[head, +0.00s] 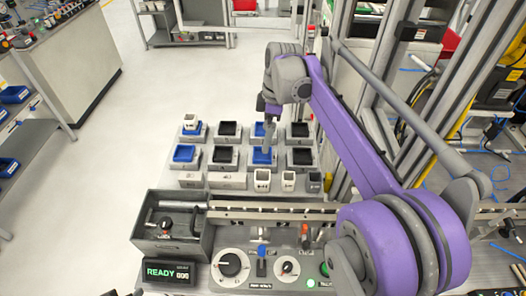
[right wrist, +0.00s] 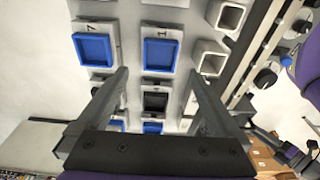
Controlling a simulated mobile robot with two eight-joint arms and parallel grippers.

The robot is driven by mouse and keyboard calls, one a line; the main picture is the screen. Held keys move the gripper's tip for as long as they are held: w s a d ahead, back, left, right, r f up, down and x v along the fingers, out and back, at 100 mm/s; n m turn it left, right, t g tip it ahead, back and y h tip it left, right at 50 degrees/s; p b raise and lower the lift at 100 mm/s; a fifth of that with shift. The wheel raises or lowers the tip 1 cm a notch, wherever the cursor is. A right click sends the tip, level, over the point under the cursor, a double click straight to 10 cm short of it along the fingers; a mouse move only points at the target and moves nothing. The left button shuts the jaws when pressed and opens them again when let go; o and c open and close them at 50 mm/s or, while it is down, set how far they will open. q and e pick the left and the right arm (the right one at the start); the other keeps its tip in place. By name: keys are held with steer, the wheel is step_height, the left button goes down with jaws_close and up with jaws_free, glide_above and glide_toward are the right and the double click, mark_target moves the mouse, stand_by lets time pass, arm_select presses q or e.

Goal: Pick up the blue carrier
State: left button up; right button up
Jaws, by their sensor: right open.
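Several blue carriers sit in grey holders on the bench in the head view: one at the left of the near row (head: 184,153), one right of the middle of that row (head: 262,156), and one at the back left (head: 198,131). My right gripper (head: 268,138) is over the grid, in front of or above the near-row right one. In the right wrist view my right gripper (right wrist: 158,76) is open and empty. A blue carrier (right wrist: 160,55) shows between and beyond the fingertips, another (right wrist: 93,49) to its left. My left gripper is not in view.
Black carriers (head: 223,155) fill other holders. White open cups (head: 262,178) stand at the near edge, before a rail (head: 270,213) and a control panel (head: 262,266) with knobs. A grey bin (head: 172,241) is at the left. Metal frame posts stand right of the grid.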

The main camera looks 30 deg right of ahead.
mark_target(262, 157)
steer(key=f, duration=0.3)
steer(key=shift+s+a+f, duration=0.1)
steer(key=shift+a+f, duration=0.25)
steer(key=shift+a, duration=0.05)
steer(key=shift+w+a+f, duration=0.1)
steer(key=shift+w+f, duration=0.1)
steer(key=shift+f, duration=1.2)
steer(key=shift+w+f, duration=0.2)
steer(key=shift+f, duration=1.15)
steer(key=shift+c, duration=0.2)
steer(key=c, duration=1.4)
